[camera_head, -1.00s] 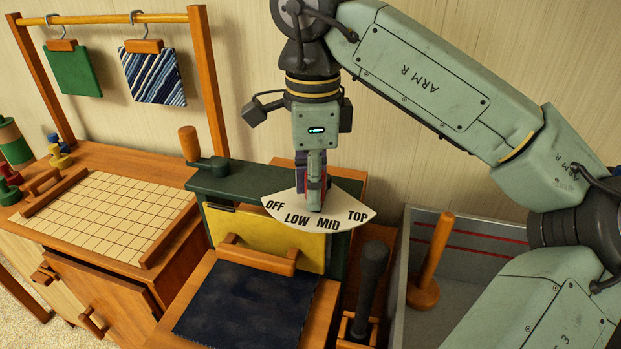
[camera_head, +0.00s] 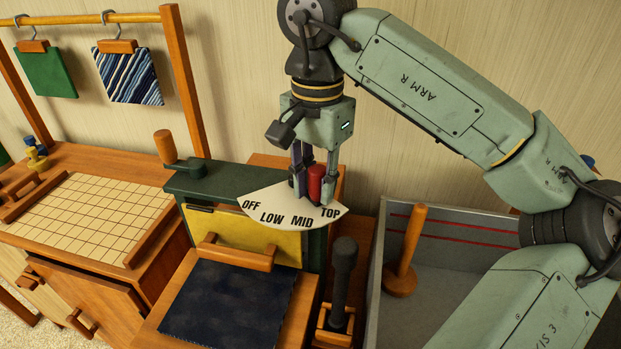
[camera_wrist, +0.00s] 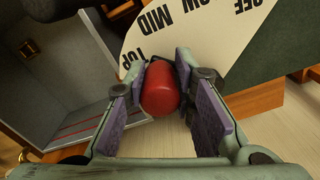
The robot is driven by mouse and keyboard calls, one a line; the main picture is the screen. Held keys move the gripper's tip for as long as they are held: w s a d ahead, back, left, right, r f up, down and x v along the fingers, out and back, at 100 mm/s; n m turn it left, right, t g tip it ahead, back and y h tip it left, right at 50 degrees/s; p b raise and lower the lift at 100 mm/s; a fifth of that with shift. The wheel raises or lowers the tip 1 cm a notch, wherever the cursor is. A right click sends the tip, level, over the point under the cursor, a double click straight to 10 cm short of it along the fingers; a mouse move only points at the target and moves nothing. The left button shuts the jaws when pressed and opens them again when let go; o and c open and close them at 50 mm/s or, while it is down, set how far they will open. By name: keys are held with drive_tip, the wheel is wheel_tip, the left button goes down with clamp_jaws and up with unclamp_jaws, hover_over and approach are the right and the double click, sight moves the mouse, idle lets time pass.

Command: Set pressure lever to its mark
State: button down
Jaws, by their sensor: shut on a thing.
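The grip stands at the right part of the dial, behind the TOP end. My gripper (camera_head: 315,190) points down with its fingers on either side of the red grip and is shut on it. In the wrist view the red grip (camera_wrist: 160,88) lies between the purple-padded fingers, close to the word TOP on the dial (camera_wrist: 185,38). The lever's lower part and any pointer are hidden.
Below the dial are a yellow panel (camera_head: 282,243) and a dark blue pad (camera_head: 226,305). A black-handled tool (camera_head: 342,270) stands in front. A grey bin (camera_head: 445,260) with a wooden peg (camera_head: 409,250) is at right. A wooden-knobbed crank (camera_head: 165,147) is at left.

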drive_tip(key=shift+w+d+n, duration=0.1)
drive_tip(key=shift+d+n, duration=0.05)
drive_tip(key=shift+n, duration=0.15)
drive_tip(key=c, duration=1.3)
unclamp_jaws()
drive_tip(key=shift+c, duration=0.2)
wheel_tip(320, 180, up, 12)
